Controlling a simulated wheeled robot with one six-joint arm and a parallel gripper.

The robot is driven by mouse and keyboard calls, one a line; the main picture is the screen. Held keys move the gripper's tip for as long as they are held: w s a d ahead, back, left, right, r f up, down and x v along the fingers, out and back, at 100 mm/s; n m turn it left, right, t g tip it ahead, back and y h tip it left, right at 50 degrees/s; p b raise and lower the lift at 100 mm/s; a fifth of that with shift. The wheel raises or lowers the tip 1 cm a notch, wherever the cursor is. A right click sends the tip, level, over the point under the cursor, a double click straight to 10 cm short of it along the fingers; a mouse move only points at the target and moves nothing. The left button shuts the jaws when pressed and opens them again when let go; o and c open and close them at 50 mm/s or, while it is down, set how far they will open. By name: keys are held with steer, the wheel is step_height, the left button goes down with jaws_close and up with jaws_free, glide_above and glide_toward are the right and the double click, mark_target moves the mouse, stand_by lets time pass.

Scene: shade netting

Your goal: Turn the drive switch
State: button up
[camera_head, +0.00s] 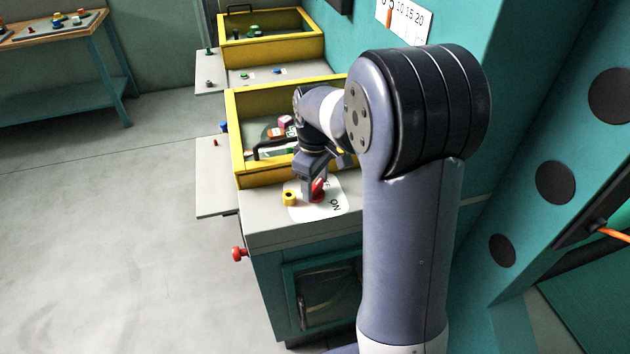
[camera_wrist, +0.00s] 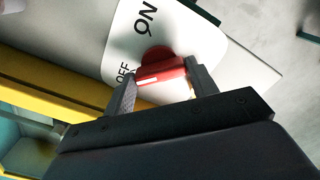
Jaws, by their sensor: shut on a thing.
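The drive switch is a red rotary knob (camera_wrist: 160,66) on a white plate (camera_wrist: 118,40) printed with "ON" and "OFF". In the wrist view its white mark points toward the OFF side, near the left finger. My gripper (camera_wrist: 158,80) is shut on the red knob, one finger on each side of it. In the head view my gripper (camera_head: 314,192) reaches down to the cabinet top, and the knob (camera_head: 319,187) shows partly behind the fingers. "ON" is printed on the near right part of the plate there.
A yellow-rimmed tray (camera_head: 257,177) with loose items lies behind the gripper. A red button (camera_head: 239,254) sticks out from the cabinet's left side. A teal wall (camera_head: 470,80) stands at right.

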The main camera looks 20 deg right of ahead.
steer(key=m, duration=0.4)
steer(key=shift+m, duration=0.4)
steer(key=m, duration=0.4)
steer(key=shift+m, duration=0.3)
steer(key=m, duration=0.4)
steer(key=shift+m+p, duration=0.3)
steer(key=shift+m, duration=1.8)
steer(key=o, duration=1)
